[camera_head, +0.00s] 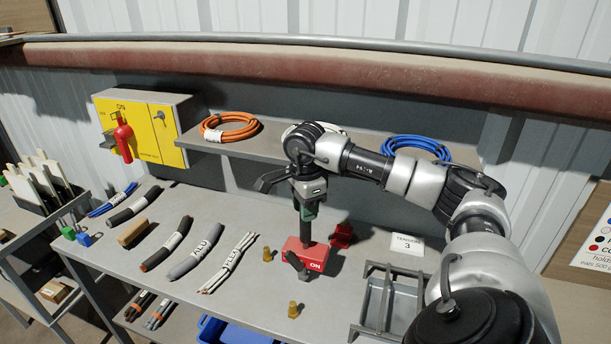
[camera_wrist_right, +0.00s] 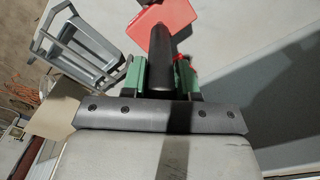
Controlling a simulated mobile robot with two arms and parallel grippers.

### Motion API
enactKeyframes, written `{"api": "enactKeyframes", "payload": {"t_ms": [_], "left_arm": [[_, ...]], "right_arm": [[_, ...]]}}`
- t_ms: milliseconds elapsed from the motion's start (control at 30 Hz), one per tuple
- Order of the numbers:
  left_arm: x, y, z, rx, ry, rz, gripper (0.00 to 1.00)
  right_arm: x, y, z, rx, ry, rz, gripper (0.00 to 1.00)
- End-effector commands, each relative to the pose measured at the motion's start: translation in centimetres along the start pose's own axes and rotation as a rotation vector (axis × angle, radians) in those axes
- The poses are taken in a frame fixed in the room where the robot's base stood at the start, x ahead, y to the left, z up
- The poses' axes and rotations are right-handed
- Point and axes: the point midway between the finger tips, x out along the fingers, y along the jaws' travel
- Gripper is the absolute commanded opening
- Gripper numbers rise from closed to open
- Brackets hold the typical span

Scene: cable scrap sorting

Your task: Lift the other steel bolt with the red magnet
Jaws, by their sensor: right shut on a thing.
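The red magnet (camera_head: 312,262) is a block marked ON with an upright dark handle and a black lever on its front. It is over the middle of the bench, and I cannot tell whether it touches the top. My right gripper (camera_head: 308,208) is shut on the handle from above. In the right wrist view, the green fingers (camera_wrist_right: 160,75) close around the black handle, with the red magnet (camera_wrist_right: 175,27) beyond. I cannot make out a steel bolt; the magnet's underside is hidden. My left gripper is not in view.
Small brass-coloured pieces (camera_head: 293,309) lie near the magnet, and a red object (camera_head: 342,236) is behind it. A grey metal tray (camera_head: 374,318) stands to the right. Several cable bundles (camera_head: 195,258) lie left. A shelf (camera_head: 262,146) with coils is behind.

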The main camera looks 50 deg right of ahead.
Motion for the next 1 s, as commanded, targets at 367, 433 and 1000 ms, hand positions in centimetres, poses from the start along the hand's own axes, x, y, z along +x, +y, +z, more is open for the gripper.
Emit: {"api": "enactKeyframes", "payload": {"t_ms": [367,433,1000], "left_arm": [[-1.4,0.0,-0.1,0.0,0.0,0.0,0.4],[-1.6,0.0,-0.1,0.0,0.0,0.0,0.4],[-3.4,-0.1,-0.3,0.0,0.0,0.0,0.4]], "right_arm": [[-2.1,-0.1,0.0,0.001,-0.002,-0.006,0.0],[-2.4,-0.1,0.0,0.001,-0.002,-0.006,0.0],[-4.7,-0.1,0.0,0.001,-0.002,-0.007,0.0]]}}
